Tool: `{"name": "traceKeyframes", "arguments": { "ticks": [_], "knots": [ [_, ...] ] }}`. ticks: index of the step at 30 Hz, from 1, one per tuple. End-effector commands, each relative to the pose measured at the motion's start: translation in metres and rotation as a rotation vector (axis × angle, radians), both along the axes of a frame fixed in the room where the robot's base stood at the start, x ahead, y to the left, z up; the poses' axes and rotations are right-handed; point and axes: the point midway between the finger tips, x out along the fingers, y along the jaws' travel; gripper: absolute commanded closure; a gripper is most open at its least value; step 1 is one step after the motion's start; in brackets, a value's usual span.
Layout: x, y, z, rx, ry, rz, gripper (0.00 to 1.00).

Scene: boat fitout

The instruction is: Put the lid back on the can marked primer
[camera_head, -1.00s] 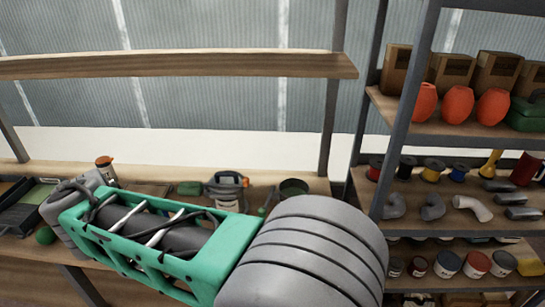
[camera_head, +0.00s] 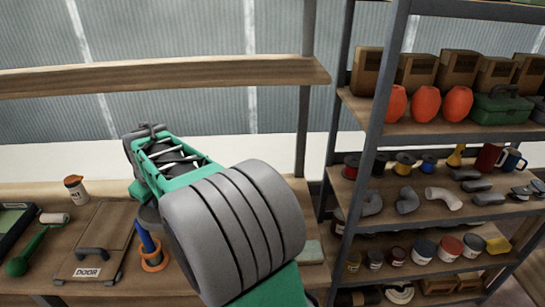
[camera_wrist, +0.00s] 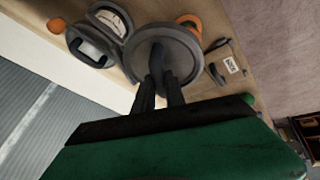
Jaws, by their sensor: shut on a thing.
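My gripper (camera_wrist: 162,92) shows in the wrist view with its two dark fingers shut on the raised grip of a round grey lid (camera_wrist: 182,50). The lid is held above the workbench, apart from the cans.
A board marked DOOR (camera_head: 104,227), a white container with an orange top (camera_head: 76,189), a green-handled roller (camera_head: 36,246) and an orange ring (camera_head: 153,263) are on the bench. An upper shelf (camera_head: 170,77) spans behind. A loaded rack (camera_head: 371,130) stands at right.

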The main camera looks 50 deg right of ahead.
Motion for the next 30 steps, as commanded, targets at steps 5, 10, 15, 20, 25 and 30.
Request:
{"name": "traceKeyframes", "arguments": {
  "ticks": [5,10,15,20,25,30],
  "knots": [
    [-0.003,-0.126,0.005,0.002,0.002,0.14,1.0],
    [-0.046,-0.234,0.003,0.002,0.001,0.285,1.0],
    [-0.106,-0.309,-0.002,0.0,0.001,0.402,1.0],
    [-0.142,-0.338,-0.006,0.0,0.001,0.464,1.0],
    [-0.149,-0.343,-0.012,0.0,0.001,0.478,1.0],
    [-0.148,-0.342,-0.029,0.001,0.0,0.476,1.0]
  ]
}}
